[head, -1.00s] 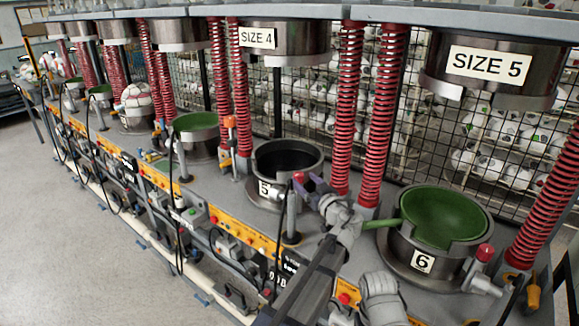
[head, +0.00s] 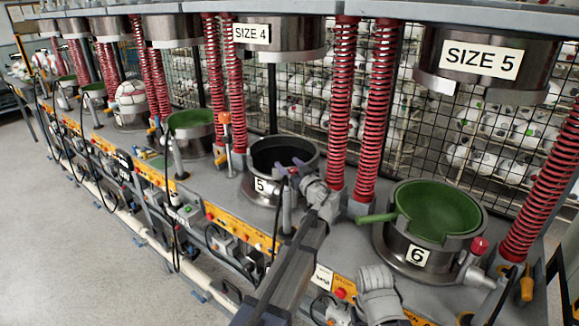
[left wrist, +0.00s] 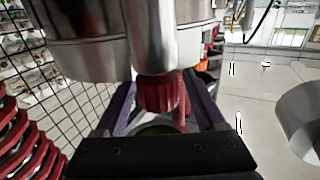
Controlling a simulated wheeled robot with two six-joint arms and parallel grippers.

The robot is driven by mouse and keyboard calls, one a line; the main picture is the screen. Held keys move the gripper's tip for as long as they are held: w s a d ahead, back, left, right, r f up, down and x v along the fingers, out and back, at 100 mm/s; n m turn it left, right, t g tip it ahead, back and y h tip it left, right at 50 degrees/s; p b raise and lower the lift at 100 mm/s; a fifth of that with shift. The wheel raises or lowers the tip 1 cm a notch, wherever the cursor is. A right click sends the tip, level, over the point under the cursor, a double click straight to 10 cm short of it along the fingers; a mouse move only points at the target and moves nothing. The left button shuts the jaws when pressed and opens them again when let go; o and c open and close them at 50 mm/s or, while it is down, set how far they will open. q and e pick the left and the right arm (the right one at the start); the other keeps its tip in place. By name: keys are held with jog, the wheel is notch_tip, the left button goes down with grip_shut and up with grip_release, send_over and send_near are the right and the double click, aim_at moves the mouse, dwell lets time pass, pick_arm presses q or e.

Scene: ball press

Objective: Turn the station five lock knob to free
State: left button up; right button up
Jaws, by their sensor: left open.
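The station five pot (head: 306,158) is a dark, open metal ring with a "5" plate on its front. Its lock knob is almost hidden behind my gripper in the head view. In the left wrist view a red ribbed knob (left wrist: 158,95) on a metal cylinder shows between two purple fingers. My left gripper (head: 287,168) is at the front of station five, above its post (head: 287,214). The left gripper, also in the left wrist view (left wrist: 160,108), is open, with a finger on either side of the knob. I cannot tell whether they touch it. My right gripper is not in view.
Station six (head: 425,240), with a green bowl, a green handle and its own red knob (head: 479,245), stands to the right. Red springs (head: 378,110) rise behind the stations. The SIZE 4 (head: 280,38) and SIZE 5 (head: 484,70) upper molds hang overhead.

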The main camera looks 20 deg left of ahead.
pick_arm(q)
grip_shut()
dwell(0.5)
jog(key=shift+n+g+y, duration=0.4)
jog(key=shift+g, duration=0.1)
jog(key=shift+s+a+n+g+y, duration=0.2)
jog(key=shift+n+g+y, duration=0.55)
jog(key=shift+n+g, duration=0.6)
jog(key=shift+s+a+n+g+y, duration=0.1)
jog(key=shift+s+n+g+y, duration=0.25)
jog(key=shift+n+g+y, duration=0.9)
jog(key=shift+s+a+n+g+y, duration=0.2)
jog(key=shift+n+g, duration=0.5)
jog(key=shift+g, duration=1.3)
jog(key=shift+s+d, duration=0.1)
